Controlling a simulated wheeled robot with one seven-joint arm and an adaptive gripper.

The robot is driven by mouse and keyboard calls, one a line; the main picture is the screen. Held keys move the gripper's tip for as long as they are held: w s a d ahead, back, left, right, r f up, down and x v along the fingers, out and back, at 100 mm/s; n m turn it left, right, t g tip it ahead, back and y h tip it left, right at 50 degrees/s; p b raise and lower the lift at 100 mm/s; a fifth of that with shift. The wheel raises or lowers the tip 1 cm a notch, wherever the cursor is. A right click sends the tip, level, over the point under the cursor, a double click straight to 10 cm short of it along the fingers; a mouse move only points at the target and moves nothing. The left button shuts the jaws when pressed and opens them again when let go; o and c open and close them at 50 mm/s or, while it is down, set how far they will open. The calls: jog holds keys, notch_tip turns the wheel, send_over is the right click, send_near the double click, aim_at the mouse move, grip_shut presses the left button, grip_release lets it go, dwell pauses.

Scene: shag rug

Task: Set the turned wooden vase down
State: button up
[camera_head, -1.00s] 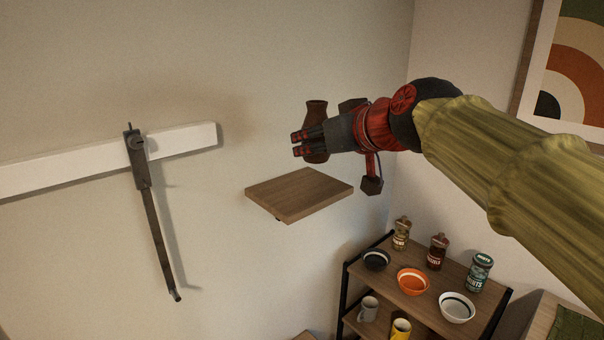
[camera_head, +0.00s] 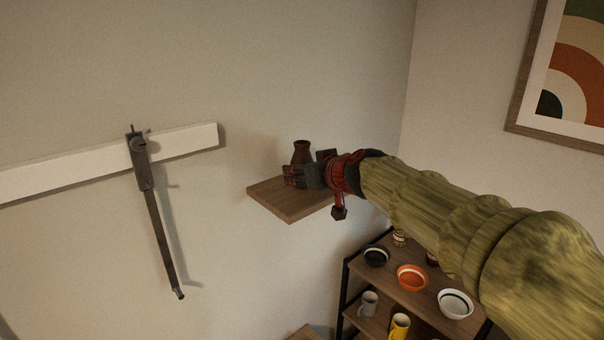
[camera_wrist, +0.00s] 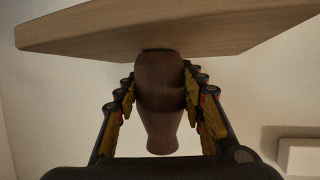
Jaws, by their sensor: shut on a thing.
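The turned wooden vase (camera_head: 302,151) is dark brown with a narrow neck and flared rim. It stands upright at the wooden wall shelf (camera_head: 275,206), and my gripper (camera_head: 292,177) covers its lower part in the head view. In the wrist view the vase (camera_wrist: 160,100) sits between the two fingers of my gripper (camera_wrist: 162,88), which are shut on its sides. That view is upside down, with the shelf (camera_wrist: 220,32) at the top. The vase base is at the shelf's surface; I cannot tell if it bears on it fully.
A rack (camera_head: 385,285) below right holds bowls, including an orange bowl (camera_head: 412,278), and mugs. A dark tool-like object (camera_head: 145,190) hangs from a white wall rail (camera_head: 60,174) at left. The shelf's front left is bare.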

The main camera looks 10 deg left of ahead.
jog(key=shift+f, duration=0.2)
jog(key=o, duration=1.3)
jog(key=shift+s, duration=0.1)
jog(key=shift+r, duration=0.2)
jog(key=b+v, duration=0.3)
jog(key=v, duration=0.9)
jog(key=shift+f, duration=0.15)
jog(key=shift+d, duration=0.1)
